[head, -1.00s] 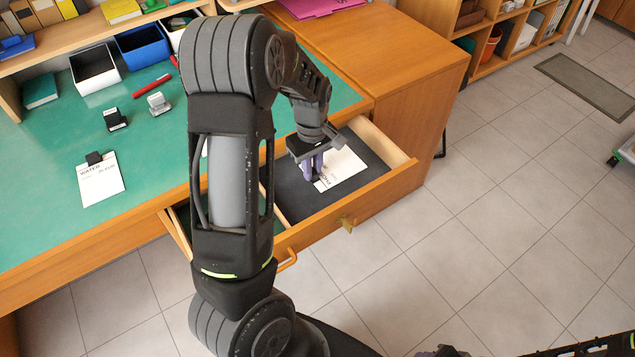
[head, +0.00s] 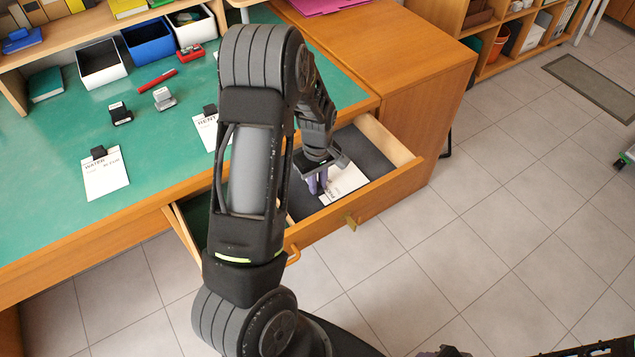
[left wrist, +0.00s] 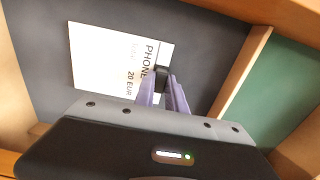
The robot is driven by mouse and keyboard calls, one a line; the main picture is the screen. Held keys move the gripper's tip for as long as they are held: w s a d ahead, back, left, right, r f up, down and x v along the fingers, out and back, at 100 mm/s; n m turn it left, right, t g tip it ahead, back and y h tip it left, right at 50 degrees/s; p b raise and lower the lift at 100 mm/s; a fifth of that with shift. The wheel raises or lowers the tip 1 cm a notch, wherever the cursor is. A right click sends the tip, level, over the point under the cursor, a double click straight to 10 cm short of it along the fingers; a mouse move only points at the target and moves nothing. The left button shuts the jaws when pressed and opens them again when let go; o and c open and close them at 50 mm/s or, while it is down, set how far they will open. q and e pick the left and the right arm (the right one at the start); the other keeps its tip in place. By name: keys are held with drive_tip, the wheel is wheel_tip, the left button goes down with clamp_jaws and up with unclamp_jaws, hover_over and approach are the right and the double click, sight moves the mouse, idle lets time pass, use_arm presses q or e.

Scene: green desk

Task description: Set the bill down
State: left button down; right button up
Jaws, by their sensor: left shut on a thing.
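The phone bill (head: 345,184) is a white sheet with a black clip at its edge. It is in the open drawer, over the dark floor of the larger compartment (head: 372,153). In the left wrist view the bill (left wrist: 112,65) reads PHONE, 20 EUR, and its black clip (left wrist: 161,78) is between the purple fingers. My left gripper (head: 318,184) is shut on that clip, low inside the drawer. The sheet looks flat and close to the floor; I cannot tell whether it touches. Only a dark part of my right gripper (head: 443,352) shows at the bottom edge.
The drawer's front wall (head: 370,199) and a divider (left wrist: 243,72) stand close around my gripper. A water bill (head: 105,180) and a partly hidden rent bill (head: 206,130) lie on the green desk. Stamps (head: 164,98), a red pen (head: 157,81) and bins (head: 148,42) stand behind.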

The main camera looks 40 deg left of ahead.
use_arm(q)
drive_tip(key=shift+f, duration=0.25)
drive_tip(key=c, duration=1.4)
unclamp_jaws()
drive_tip(key=shift+r, duration=0.1)
drive_tip(key=shift+r, duration=0.15)
wheel_tip(320, 180, up, 12)
drive_tip(key=shift+r+p, duration=0.1)
drive_tip(key=shift+p, duration=0.35)
